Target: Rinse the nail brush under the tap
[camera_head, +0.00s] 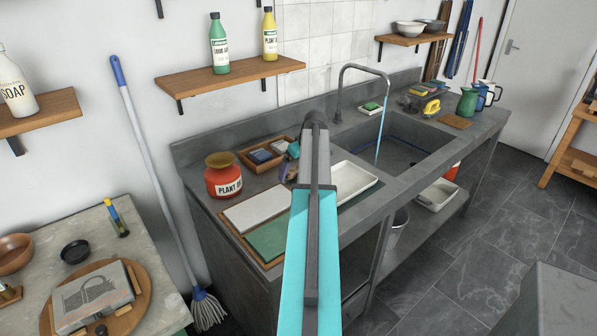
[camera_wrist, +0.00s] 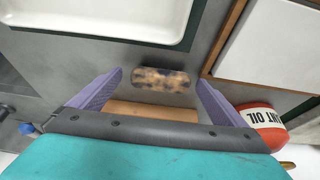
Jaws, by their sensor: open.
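In the wrist view a small mottled tan and dark block, which looks like the nail brush (camera_wrist: 160,78), lies on the grey counter between the tips of my gripper (camera_wrist: 159,82). The purple fingers are spread, one on each side, with a gap to it. In the head view my gripper (camera_head: 290,168) is low over the counter, largely hidden by my arm, and I cannot make out the brush there. The tap (camera_head: 364,68) arches over the sink (camera_head: 415,136) to the right, and a blue water stream (camera_head: 380,138) falls from it.
A white tray (camera_head: 354,181) lies between my gripper and the sink. A plant oil tin (camera_head: 224,180), a wooden tray (camera_head: 250,165) and a board with white and green sheets (camera_head: 242,236) are close by. A soap dish (camera_head: 371,108) stands behind the sink.

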